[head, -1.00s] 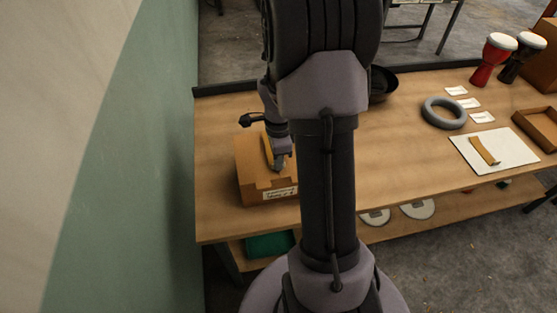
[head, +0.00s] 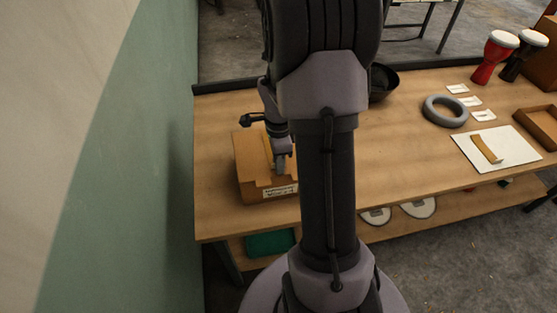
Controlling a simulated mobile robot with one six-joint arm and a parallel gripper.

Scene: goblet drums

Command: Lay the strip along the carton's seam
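The carton (head: 249,172) is a brown box near the left end of the wooden table, with a white label on its front face. My gripper (head: 281,170) points down at the right part of the carton's top. A narrow tan band (head: 267,148) shows just left of the gripper, along the carton's top; I cannot tell whether it is a loose strip or part of the carton. The fingertips are too small to show whether they are open or shut. A curved tan strip (head: 486,149) lies on a white sheet (head: 507,143) at the right of the table.
A grey ring (head: 445,111), small white cards (head: 471,101), a brown tray (head: 540,126) and a dark bowl (head: 382,83) are on the table. Red (head: 494,57) and dark (head: 523,55) goblet drums stand at the back right. A green wall (head: 145,170) rises close on the left.

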